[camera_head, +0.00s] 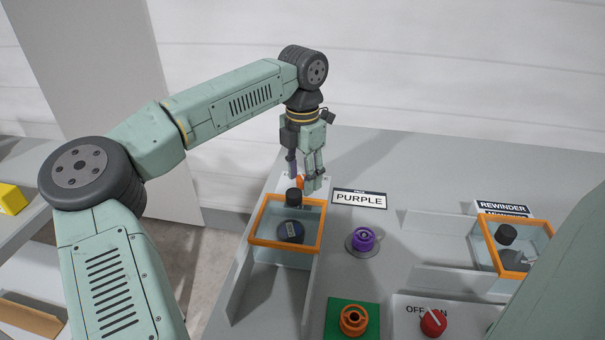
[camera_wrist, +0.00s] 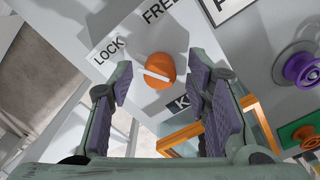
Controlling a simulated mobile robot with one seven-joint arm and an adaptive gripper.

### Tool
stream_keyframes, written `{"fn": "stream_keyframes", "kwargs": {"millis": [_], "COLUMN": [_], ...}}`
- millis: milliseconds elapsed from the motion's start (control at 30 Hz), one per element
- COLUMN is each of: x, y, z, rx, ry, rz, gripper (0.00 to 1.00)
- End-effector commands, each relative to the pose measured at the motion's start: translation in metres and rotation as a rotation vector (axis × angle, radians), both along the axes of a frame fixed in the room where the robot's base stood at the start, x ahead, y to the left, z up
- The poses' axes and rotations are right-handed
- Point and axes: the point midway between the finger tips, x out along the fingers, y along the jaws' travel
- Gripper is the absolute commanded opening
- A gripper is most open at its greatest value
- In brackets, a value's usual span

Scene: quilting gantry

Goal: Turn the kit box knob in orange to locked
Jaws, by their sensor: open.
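The orange knob (camera_wrist: 159,71) with a white pointer bar sits on a pale panel in the wrist view. A LOCK label (camera_wrist: 108,48) is at its upper left and a FREE label (camera_wrist: 160,9) above it. The bar slants from upper left to lower right; I cannot tell which end is the pointer. My gripper (camera_wrist: 160,74) is open, with one purple-padded finger on each side of the knob; contact is not visible. In the head view my gripper (camera_head: 304,178) points down at the table's far left, and a sliver of the orange knob (camera_head: 299,182) shows behind its fingers.
A clear box with an orange rim (camera_head: 321,226) stands just in front of my gripper. A PURPLE sign (camera_head: 359,198) and a purple spool (camera_head: 363,239) are to the right. An orange spool (camera_head: 353,320), a red knob (camera_head: 433,323) and another orange-rimmed box (camera_head: 487,246) are farther off.

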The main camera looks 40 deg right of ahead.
Motion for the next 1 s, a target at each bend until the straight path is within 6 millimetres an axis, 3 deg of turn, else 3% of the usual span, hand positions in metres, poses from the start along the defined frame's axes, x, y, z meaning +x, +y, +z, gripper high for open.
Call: {"fn": "stream_keyframes", "kwargs": {"millis": [167,500,700,1000], "x": [0.0,0.0,0.0,0.0], "y": [0.0,-0.001,0.0,0.0], "z": [0.012,0.082,0.111,0.12], "rx": [-0.002,-0.002,-0.001,0.0], "ry": [-0.002,-0.002,-0.002,0.001], "rz": [0.0,0.002,0.0,0.0], "gripper": [0.44,0.44,0.44,0.44]}}
